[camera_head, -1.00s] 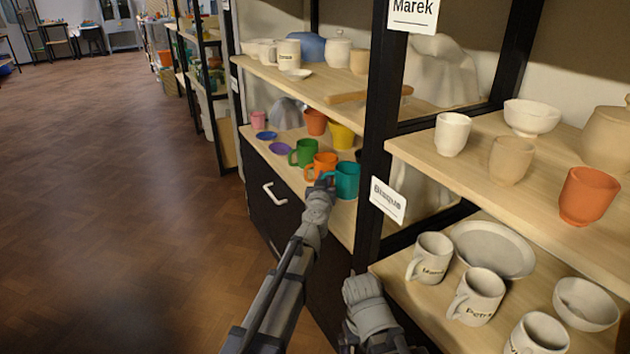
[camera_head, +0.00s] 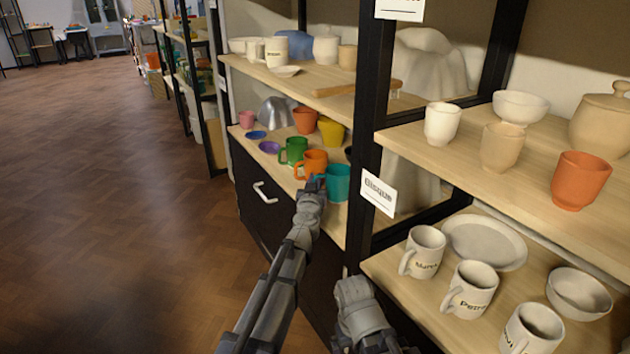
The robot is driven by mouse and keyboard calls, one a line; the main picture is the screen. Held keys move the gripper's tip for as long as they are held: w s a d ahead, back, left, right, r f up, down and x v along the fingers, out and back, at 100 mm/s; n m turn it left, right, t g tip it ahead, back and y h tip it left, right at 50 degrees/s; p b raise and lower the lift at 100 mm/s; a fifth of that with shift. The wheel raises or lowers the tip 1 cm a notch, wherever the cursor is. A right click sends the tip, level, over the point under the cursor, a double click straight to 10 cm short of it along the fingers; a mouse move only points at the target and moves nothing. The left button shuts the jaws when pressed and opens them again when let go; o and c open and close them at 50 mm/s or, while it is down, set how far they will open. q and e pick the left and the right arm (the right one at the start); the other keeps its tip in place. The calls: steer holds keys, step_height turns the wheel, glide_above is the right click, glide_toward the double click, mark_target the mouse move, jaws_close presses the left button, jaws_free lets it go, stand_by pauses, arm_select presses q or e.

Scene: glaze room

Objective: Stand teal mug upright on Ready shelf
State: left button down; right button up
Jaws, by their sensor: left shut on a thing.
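The teal mug (camera_head: 338,184) stands upright on the lower wooden shelf (camera_head: 331,217) above a dark drawer. My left gripper (camera_head: 316,184) is shut on the teal mug at its left side, where the handle is; the fingers cover most of the handle. My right gripper (camera_head: 352,292) is low in the middle, in front of the shelf edge, apart from any mug; its fingertips are not clear. No label reading Ready shows in this view.
An orange mug (camera_head: 312,165) and a green mug (camera_head: 293,150) stand close behind the teal mug. A black post with a Bisque label (camera_head: 379,195) is just right of it. White mugs (camera_head: 422,252) stand on the right shelf. Open floor (camera_head: 130,200) lies left.

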arm_select(q)
steer(key=shift+f, duration=0.25)
steer(key=c, duration=0.8)
jaws_free()
steer(key=shift+r, duration=0.1)
